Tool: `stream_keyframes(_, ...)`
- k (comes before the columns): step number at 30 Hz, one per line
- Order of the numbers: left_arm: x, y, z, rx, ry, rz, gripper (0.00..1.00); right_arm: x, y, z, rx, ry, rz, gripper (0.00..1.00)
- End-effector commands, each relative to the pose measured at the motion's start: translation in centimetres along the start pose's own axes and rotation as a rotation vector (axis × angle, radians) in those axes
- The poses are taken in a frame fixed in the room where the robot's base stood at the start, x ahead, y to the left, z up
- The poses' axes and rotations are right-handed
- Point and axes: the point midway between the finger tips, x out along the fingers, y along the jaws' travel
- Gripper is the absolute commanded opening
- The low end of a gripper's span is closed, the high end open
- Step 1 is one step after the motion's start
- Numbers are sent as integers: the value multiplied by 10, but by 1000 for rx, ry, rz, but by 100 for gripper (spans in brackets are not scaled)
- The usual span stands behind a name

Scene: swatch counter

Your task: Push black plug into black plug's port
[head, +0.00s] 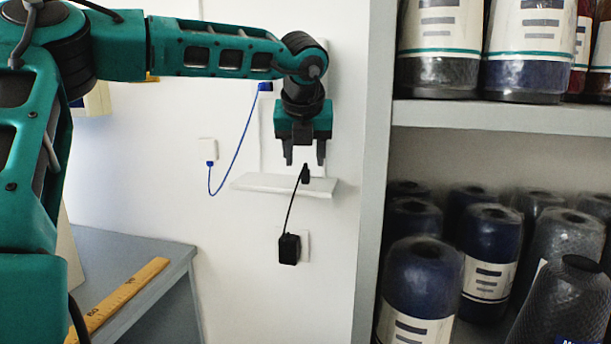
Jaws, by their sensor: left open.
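The small black plug (305,173) stands on a narrow white wall shelf (262,183). Its thin black cable runs down to a black block (289,248) on a white wall plate. My left gripper (305,155) points down with its jaws apart, just above the plug in the picture. No contact with the plug shows, and the depth between them is hard to judge. The black plug's port cannot be made out; my arm and gripper hide part of the wall behind them. My right gripper is not in view.
A blue plug (265,87) sits at the wall behind my arm, its blue cable running to a white box (207,150). A grey table (170,290) with a yellow ruler (125,292) is lower left.

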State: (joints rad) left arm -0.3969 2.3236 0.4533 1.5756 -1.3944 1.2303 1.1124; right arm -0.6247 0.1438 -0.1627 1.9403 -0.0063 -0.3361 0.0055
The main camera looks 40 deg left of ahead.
Motion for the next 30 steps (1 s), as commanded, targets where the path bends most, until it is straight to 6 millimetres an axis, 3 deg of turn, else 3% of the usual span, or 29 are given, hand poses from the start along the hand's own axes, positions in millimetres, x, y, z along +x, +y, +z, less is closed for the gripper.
stream_keyframes(7,31,-1,-2,0,2,-1,50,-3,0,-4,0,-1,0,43)
stream_keyframes(18,33,-1,-2,0,-1,-2,50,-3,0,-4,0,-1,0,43)
stream_keyframes(30,33,-1,-2,1,-1,-1,13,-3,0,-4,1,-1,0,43)
